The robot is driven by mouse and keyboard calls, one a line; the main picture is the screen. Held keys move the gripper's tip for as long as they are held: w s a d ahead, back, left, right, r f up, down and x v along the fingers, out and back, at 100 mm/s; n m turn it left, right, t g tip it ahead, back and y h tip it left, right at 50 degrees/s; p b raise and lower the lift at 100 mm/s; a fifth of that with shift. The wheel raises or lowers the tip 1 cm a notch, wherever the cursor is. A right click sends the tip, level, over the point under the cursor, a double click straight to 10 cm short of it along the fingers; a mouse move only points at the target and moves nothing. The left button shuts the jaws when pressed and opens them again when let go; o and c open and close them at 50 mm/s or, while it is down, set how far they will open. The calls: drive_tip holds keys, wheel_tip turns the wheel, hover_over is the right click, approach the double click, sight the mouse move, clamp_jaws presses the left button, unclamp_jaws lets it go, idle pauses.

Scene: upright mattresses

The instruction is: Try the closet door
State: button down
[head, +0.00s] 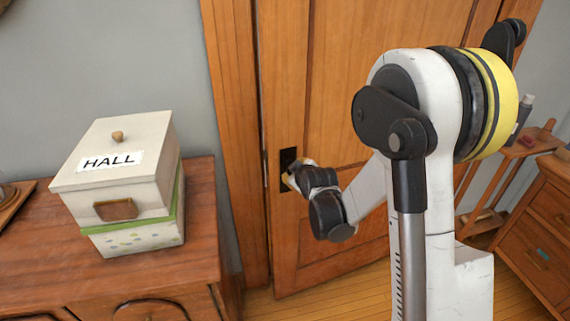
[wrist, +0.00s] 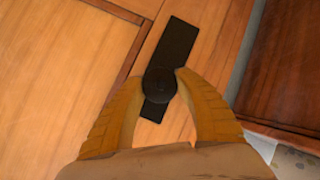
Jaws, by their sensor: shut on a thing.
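The closet door (head: 350,85) is a brown wooden panel door, standing in its frame; I cannot tell whether it is slightly ajar. It has a dark plate (head: 288,160) near its left edge. In the wrist view the same plate (wrist: 190,45) runs diagonally, with a round dark knob (wrist: 160,86) on it. My gripper (wrist: 161,84) has its two orange-yellow fingers on either side of the knob, shut on it. In the head view my gripper (head: 290,181) is at the plate, and it hides the knob.
A white box labelled HALL (head: 125,170) stands on a wooden cabinet (head: 190,240) left of the door. A wooden shelf stand (head: 505,165) and a chest of drawers (head: 545,220) are at the right. Some wooden floor (head: 330,300) shows before the door.

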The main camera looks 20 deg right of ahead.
drive_tip(key=shift+s+d, duration=0.15)
drive_tip(key=shift+s, duration=0.4)
drive_tip(key=c, duration=0.8)
unclamp_jaws()
drive_tip(key=shift+c, duration=0.2)
drive_tip(key=shift+w, duration=0.1)
drive_tip(key=v, duration=1.2)
